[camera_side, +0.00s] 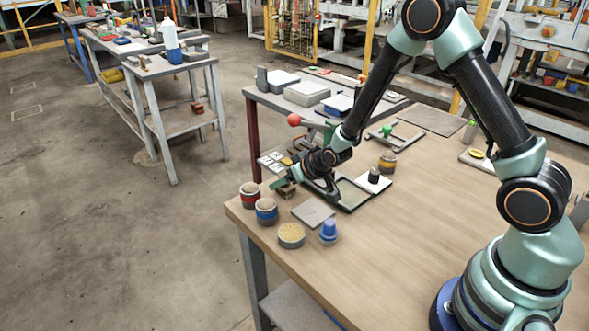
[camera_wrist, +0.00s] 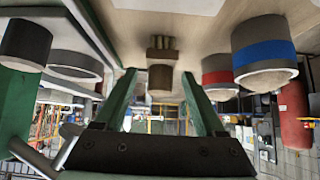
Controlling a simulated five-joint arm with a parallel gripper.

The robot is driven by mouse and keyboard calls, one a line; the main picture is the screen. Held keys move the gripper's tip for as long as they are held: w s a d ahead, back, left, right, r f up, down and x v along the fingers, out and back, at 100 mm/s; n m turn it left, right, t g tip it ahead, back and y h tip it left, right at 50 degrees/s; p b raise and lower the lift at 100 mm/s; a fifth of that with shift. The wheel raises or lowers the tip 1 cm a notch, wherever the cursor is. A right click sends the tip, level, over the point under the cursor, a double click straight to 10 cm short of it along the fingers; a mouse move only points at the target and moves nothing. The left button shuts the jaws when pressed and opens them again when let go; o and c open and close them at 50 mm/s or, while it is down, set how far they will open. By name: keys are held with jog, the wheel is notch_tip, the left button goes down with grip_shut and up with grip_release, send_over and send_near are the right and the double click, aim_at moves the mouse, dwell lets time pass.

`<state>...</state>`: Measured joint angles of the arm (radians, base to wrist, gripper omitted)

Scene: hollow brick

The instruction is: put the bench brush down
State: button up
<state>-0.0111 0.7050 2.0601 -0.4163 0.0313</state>
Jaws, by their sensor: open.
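The bench brush is a small brown wooden piece with a row of pale greenish tufts; it shows in the wrist view (camera_wrist: 161,56) just beyond and between my fingertips. In the side view the brush (camera_side: 287,191) is a small brown shape at the table's far left edge, partly hidden by my gripper. It appears to rest on the tabletop, tufts toward the wood. My gripper (camera_side: 281,185) is low over that edge. In the wrist view its two green fingers (camera_wrist: 160,76) stand apart, with a gap on both sides of the brush.
A red-banded pot (camera_side: 250,196) and a blue-banded pot (camera_side: 266,211) stand close beside the brush. A grey plate (camera_side: 313,212), a round tin (camera_side: 291,236) and a blue object (camera_side: 328,232) are nearer. A dark-framed tray (camera_side: 350,203) lies right of my gripper.

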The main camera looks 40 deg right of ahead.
jog(key=s+r+g, duration=0.3)
jog(key=s+r, duration=1.9)
jog(key=shift+s+d+r, duration=0.3)
jog(key=shift+s+r, duration=0.05)
jog(key=shift+r, duration=0.05)
jog(key=shift+o, duration=0.4)
